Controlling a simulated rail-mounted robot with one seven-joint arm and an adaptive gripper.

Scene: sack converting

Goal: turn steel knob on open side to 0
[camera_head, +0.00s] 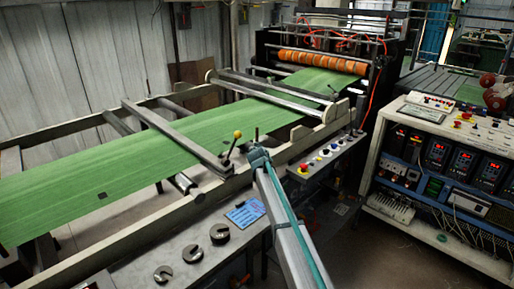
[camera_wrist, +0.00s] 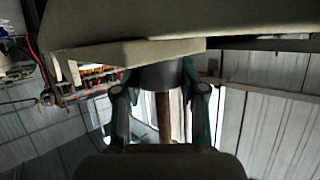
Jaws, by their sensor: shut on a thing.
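My gripper (camera_head: 258,156) is at the near side rail of the green web line in the head view, beyond the blue label. In the wrist view my gripper (camera_wrist: 160,80) has its two fingers on either side of a dark grey round knob (camera_wrist: 160,75), shut on it. A brown shaft-like piece (camera_wrist: 163,112) shows below the knob between the fingers. The knob sits against the underside of a pale beam in that view. In the head view my gripper hides the knob. No scale or 0 mark can be read.
The pale side rail (camera_head: 120,232) runs alongside the green web (camera_head: 100,185). A yellow-tipped lever (camera_head: 237,135) stands just left of my gripper. A button panel (camera_head: 325,155) is to its right. Slotted steel discs (camera_head: 220,233) lie on the near ledge. A control console (camera_head: 440,170) stands at right.

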